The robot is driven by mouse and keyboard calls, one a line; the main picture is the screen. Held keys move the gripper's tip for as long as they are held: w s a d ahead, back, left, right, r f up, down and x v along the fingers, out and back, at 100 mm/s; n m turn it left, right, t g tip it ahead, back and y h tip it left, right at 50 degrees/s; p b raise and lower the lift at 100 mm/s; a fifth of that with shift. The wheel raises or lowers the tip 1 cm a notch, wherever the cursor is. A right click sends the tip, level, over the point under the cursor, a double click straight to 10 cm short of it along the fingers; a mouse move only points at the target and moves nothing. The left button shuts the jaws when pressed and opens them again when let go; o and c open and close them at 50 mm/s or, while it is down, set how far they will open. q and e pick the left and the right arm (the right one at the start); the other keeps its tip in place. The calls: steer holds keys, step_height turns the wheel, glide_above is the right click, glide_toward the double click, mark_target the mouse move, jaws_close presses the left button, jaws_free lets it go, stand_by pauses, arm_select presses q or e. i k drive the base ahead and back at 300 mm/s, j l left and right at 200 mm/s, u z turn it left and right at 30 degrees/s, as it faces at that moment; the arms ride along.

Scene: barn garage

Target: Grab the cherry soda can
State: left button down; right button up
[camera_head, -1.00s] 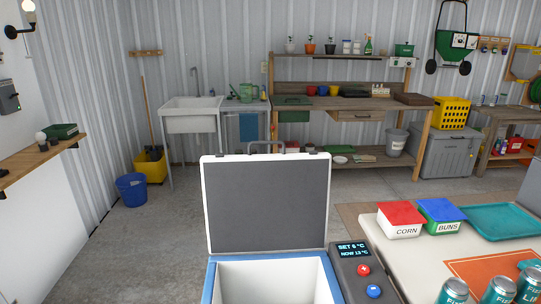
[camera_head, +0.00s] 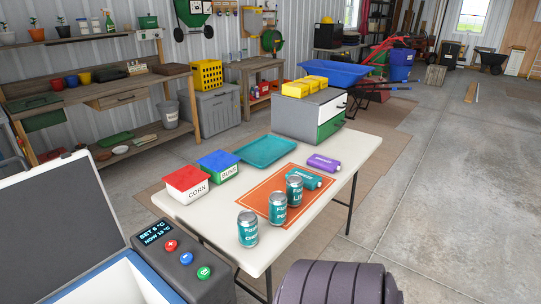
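Three teal and silver soda cans stand upright in a slanting row on the white table. The nearest can (camera_head: 247,229) is by the front edge, off the orange mat; its small second label line seems to begin with "CH", but is hard to read. The middle can (camera_head: 278,208) and the farthest can (camera_head: 294,189) stand at the orange mat (camera_head: 260,198); their second lines seem to begin with "L". Neither of my grippers is in view.
The white table (camera_head: 226,225) also holds a corn box (camera_head: 187,184), a buns box (camera_head: 218,165), a teal tray (camera_head: 265,151), lying teal and purple bottles and a drawer unit (camera_head: 312,115). An open cooler (camera_head: 60,215) is at left. A dark ribbed roll (camera_head: 335,285) is at the bottom. Floor at right is clear.

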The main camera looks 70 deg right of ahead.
mark_target(247, 220)
steer(key=z, duration=2)
